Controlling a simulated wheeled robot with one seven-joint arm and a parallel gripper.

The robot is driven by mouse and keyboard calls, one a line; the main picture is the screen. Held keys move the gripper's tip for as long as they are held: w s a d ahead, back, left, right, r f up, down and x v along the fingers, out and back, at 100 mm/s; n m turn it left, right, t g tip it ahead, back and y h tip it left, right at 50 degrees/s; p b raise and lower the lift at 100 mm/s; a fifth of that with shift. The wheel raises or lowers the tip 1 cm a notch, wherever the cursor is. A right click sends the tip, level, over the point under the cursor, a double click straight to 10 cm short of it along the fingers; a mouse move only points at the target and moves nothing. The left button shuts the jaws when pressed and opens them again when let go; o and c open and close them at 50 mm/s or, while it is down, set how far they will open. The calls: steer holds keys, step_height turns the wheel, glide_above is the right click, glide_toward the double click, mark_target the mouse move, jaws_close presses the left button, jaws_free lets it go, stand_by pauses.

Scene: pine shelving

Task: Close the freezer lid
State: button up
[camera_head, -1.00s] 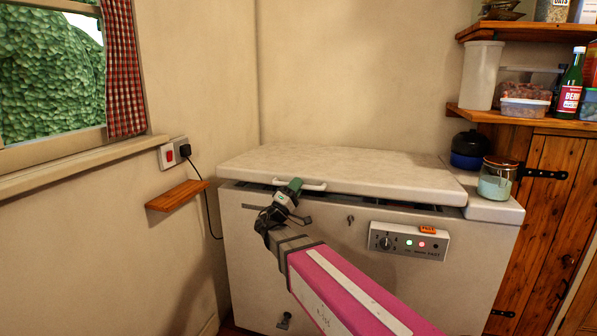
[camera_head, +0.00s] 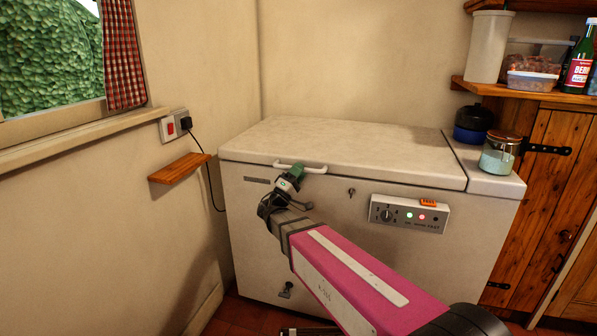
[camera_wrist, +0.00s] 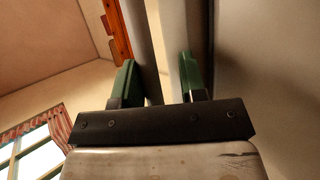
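The white chest freezer (camera_head: 310,235) stands against the back wall. Its lid (camera_head: 340,150) lies flat and level on the body in the head view, with no clear gap along the front edge. The white bar handle (camera_head: 284,165) is at the lid's front edge, left of the middle.
A glass jar (camera_head: 500,154) and a dark blue pot (camera_head: 472,124) stand at the right, beside the lid. A control panel (camera_head: 408,214) is on the freezer's front. A small wooden wall shelf (camera_head: 180,169) and a plug cord (camera_head: 205,172) are at the left.

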steer(key=shift+w+r, duration=0.1)
stand_by(0.5)
steer(key=v, duration=1.1)
steer(key=shift+d, duration=0.1)
